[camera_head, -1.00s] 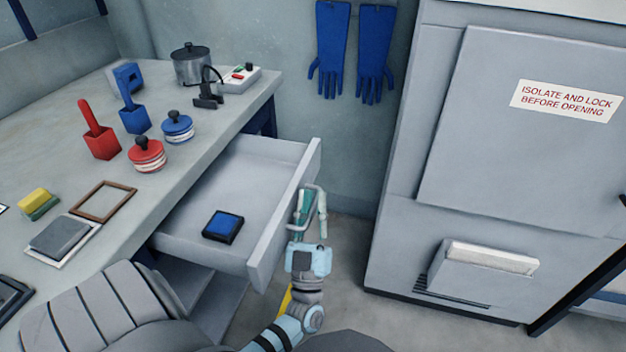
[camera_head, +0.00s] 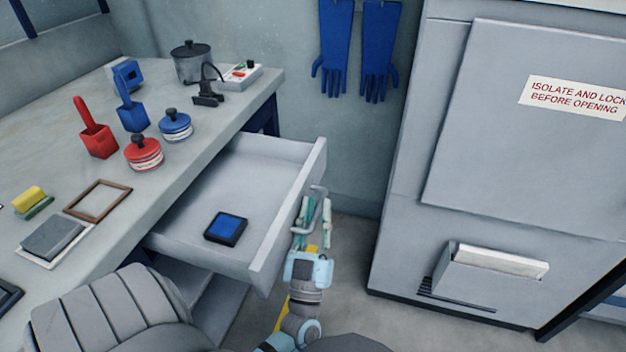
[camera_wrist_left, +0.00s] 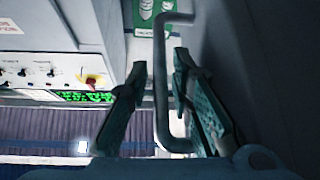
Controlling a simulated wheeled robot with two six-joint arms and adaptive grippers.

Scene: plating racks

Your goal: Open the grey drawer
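The grey drawer (camera_head: 283,225) under the workbench is pulled well out, its inside showing in the head view. A small blue pad in a black frame (camera_head: 226,228) lies in it. The bent grey handle (camera_head: 319,190) is on the drawer's front, and it also shows in the left wrist view (camera_wrist_left: 162,85). My left gripper (camera_head: 314,215) is at the handle, outside the drawer front. In the left wrist view its fingers (camera_wrist_left: 163,100) are spread, with the handle bar between them and visible gaps on both sides. My right gripper is not in view.
The workbench (camera_head: 130,215) holds a pot (camera_head: 192,63), red and blue scoops, two lidded jars and a wooden frame. A grey cabinet (camera_head: 455,215) with a warning label stands on the right. Floor (camera_head: 350,270) shows between drawer and cabinet.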

